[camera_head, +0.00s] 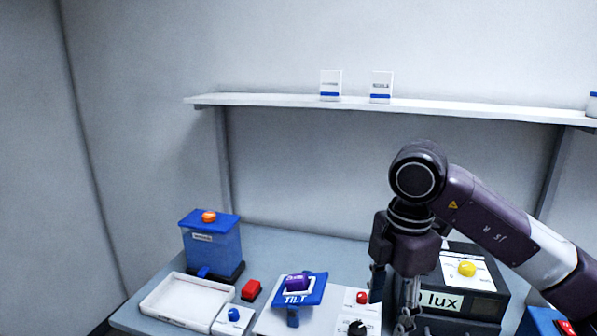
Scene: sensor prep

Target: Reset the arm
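My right arm (490,222) comes in from the right and bends down over the bench at its wrist. My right gripper (390,311) points down in front of the lux meter box (482,305). Its two fingers are apart, with nothing seen between them. It hangs beside a small white panel with a red button (362,298) and a black knob (357,328). The arm and gripper hide part of the lux box. My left gripper is not in view.
On the bench (262,246) are a blue-lidded container (213,248), a white tray (160,297), a red block (251,290), a blue-button box (233,316) and a blue TILT stand (312,290) bearing a purple item (297,282). A wall shelf (260,100) holds two white cards.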

